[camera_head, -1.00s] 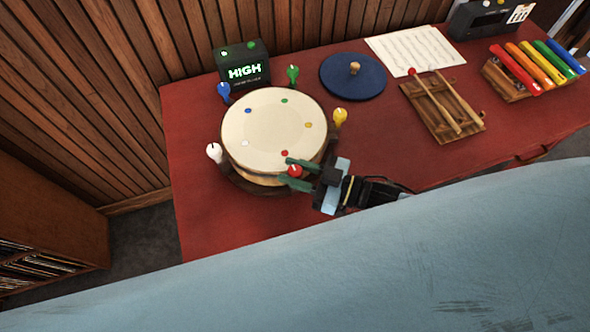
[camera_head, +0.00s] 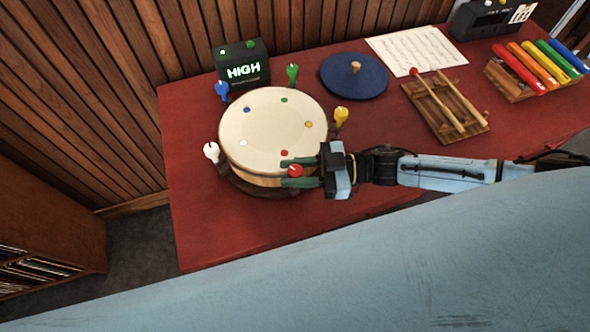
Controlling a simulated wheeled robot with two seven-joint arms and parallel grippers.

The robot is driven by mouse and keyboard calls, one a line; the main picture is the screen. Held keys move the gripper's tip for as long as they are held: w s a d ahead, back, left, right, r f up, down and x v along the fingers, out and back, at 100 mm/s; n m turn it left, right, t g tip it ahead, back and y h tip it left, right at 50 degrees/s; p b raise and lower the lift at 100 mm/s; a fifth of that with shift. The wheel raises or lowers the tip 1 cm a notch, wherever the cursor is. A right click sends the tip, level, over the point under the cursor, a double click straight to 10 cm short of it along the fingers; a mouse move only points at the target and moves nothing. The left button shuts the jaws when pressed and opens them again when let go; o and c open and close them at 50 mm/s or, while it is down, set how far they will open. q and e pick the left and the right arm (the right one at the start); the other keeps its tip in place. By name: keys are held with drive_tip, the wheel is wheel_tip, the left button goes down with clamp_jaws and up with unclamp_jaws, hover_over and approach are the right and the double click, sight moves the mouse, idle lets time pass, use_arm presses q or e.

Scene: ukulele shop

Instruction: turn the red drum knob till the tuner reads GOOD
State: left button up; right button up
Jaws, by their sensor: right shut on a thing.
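The drum (camera_head: 270,130) has a cream head and stands on the red table, with coloured knobs around its rim. The red knob (camera_head: 295,171) is at its front right, beside a red dot on the head. My right gripper (camera_head: 297,173) is shut on the red knob, one green finger on each side of it. The tuner (camera_head: 242,69) is a dark box behind the drum, and its green lit screen reads HIGH. My left gripper does not show.
A blue (camera_head: 222,90), a green (camera_head: 292,75), a yellow (camera_head: 341,116) and a white knob (camera_head: 212,152) surround the drum. Right of it are a blue disc (camera_head: 353,76), sheet music (camera_head: 415,50), a wooden rack with mallets (camera_head: 447,104) and coloured bars (camera_head: 540,68). The table's front left (camera_head: 210,235) is clear.

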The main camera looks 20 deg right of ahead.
drive_tip(key=o, duration=0.9)
drive_tip(key=b+v, duration=0.1)
drive_tip(key=v, duration=1.2)
drive_tip(key=shift+d, duration=0.2)
drive_tip(key=shift+s, duration=0.1)
